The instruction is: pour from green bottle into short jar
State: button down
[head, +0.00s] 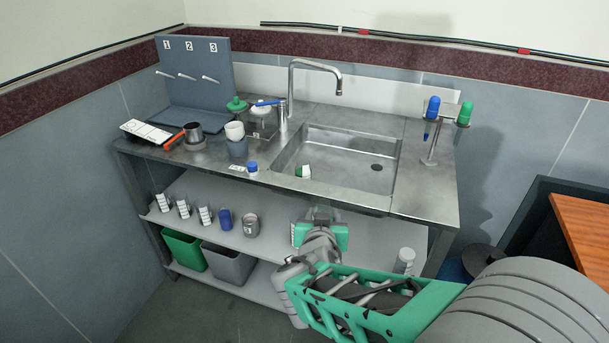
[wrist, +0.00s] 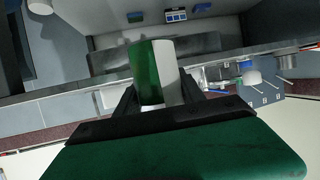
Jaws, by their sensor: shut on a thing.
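In the wrist view a green-and-white bottle (wrist: 146,70) is between the fingers of my gripper (wrist: 158,98), which is shut on it. Its green side is on the left and its white side on the right. In the head view my gripper (head: 322,213) is in front of the counter's front edge, below the sink. The bottle is mostly or wholly hidden there. A small green-and-white thing (head: 303,171) shows at the sink's front edge; I cannot tell what it is. Several small jars or bottles with white labels (head: 183,208) stand on the shelf; I cannot tell which is the short jar.
The steel counter (head: 428,200) holds a sink (head: 345,160) with a tall tap (head: 291,85). A stand (head: 432,145) holds blue and green tools at right. The shelf (head: 275,245) lies below.

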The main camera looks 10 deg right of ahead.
aim_at(303, 169)
jog(key=u, duration=3.75)
jog(key=k, duration=0.65)
jog(key=z, duration=1.95)
